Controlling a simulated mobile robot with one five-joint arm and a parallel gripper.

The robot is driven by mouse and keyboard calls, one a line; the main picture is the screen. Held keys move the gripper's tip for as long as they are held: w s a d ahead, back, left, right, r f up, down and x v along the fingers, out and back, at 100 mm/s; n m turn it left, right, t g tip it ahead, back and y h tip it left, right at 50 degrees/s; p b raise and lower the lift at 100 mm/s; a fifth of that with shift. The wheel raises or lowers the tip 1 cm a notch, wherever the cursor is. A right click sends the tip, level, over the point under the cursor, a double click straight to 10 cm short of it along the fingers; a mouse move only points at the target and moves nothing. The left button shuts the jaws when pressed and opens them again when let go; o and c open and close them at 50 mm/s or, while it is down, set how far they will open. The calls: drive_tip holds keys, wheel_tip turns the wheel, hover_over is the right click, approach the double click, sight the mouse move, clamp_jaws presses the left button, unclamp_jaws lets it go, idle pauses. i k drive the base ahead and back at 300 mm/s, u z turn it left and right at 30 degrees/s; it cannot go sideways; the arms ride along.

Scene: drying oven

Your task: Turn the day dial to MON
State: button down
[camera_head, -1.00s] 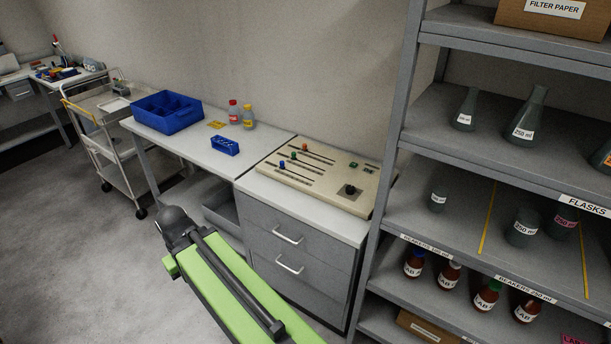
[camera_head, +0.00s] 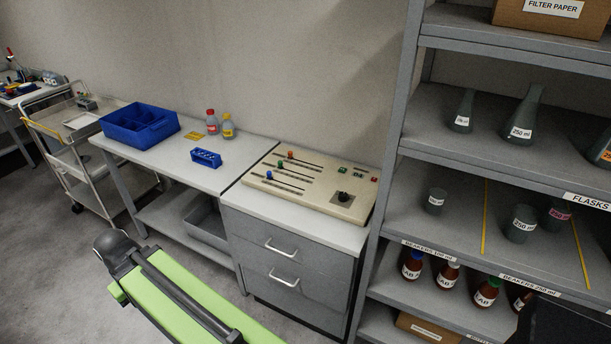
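A beige control panel (camera_head: 290,197) lies on top of the grey drawer cabinet, left of the shelf rack. A black round dial (camera_head: 344,197) sits at its right front corner; I take it for the day dial, but its markings are too small to read. Several sliders with coloured knobs, such as a blue knob (camera_head: 269,175), run along the panel's left part. Small green and red buttons are at its back right. My green and black arm reaches in from the bottom, in front of the cabinet and apart from the panel. My gripper's fingers cannot be made out.
The drawer cabinet (camera_head: 287,262) has two handles on its front. To the left, a table holds a blue bin (camera_head: 139,128), a blue rack (camera_head: 206,158) and two bottles. The shelf rack (camera_head: 390,170) with flasks and bottles stands close on the right. Open floor lies at left.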

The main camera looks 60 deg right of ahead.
sight(342, 197)
drive_tip(key=i, duration=0.8)
drive_tip(key=z, duration=1.3)
drive_tip(key=k, duration=1)
drive_tip(key=z, duration=0.85)
drive_tip(key=i, duration=0.5)
drive_tip(key=z, duration=0.1)
